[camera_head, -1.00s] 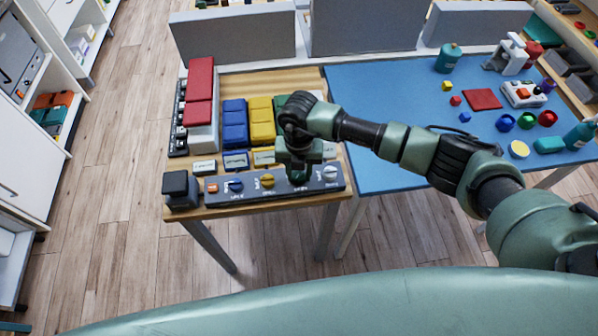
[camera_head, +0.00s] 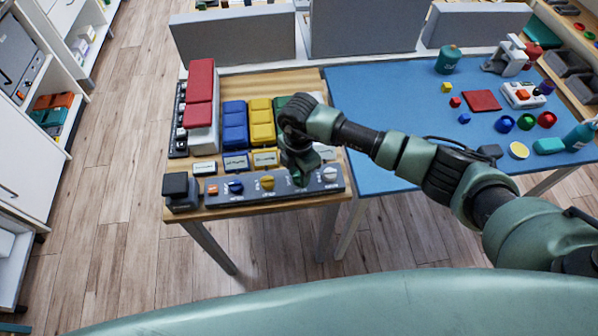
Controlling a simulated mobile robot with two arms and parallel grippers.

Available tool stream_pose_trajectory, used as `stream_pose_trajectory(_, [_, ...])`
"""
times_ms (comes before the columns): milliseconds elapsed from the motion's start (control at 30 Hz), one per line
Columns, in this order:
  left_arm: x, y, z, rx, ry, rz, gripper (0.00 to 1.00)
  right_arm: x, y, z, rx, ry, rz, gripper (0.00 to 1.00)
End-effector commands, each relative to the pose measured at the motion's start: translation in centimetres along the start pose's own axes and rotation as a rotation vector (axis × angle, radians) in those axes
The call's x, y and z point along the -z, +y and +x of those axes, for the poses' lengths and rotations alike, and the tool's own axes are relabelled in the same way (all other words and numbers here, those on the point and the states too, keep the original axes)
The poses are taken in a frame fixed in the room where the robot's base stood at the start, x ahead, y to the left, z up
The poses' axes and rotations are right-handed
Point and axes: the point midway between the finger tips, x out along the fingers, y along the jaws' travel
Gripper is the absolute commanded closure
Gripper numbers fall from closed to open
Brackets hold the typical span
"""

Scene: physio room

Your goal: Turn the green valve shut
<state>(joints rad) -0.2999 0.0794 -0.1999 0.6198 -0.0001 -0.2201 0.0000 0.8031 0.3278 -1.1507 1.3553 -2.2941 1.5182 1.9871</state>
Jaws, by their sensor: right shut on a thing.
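A long grey valve panel (camera_head: 220,199) lies along the front edge of the wooden table. It carries a row of small knobs: a blue valve (camera_head: 235,187), a yellow valve (camera_head: 267,182) and a white valve (camera_head: 330,175). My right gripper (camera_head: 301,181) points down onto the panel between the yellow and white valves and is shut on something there. The green valve is not visible; the gripper covers that spot, so its angle cannot be seen. My left gripper is not in view.
A dark box (camera_head: 180,190) stands at the panel's left end. Small label cards, blue cases (camera_head: 235,125) and yellow cases (camera_head: 261,120) stand behind the panel. To the right, a blue-topped table (camera_head: 400,95) holds small coloured objects. The floor in front is clear.

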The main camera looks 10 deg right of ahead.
Motion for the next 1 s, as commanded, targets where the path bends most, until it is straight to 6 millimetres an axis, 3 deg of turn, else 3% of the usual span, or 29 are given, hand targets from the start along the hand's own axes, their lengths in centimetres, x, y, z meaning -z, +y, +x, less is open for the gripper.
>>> stream_pose_trajectory(300, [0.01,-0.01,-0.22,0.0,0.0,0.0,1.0,-0.09,0.15,-0.19,-0.004,-0.001,0.112,1.0])
stream_pose_trajectory(833, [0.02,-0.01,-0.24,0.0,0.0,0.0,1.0,-0.1,0.19,-0.19,-0.005,-0.001,0.133,1.0])
stream_pose_trajectory(867, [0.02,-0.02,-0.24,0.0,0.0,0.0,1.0,-0.1,0.19,-0.2,-0.005,-0.001,0.133,0.58])
stream_pose_trajectory(900, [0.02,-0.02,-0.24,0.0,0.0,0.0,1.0,-0.09,0.18,-0.18,-0.005,-0.001,0.132,0.47])
stream_pose_trajectory(1000, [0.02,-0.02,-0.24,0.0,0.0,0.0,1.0,-0.07,0.13,-0.14,-0.004,0.0,0.131,0.45])
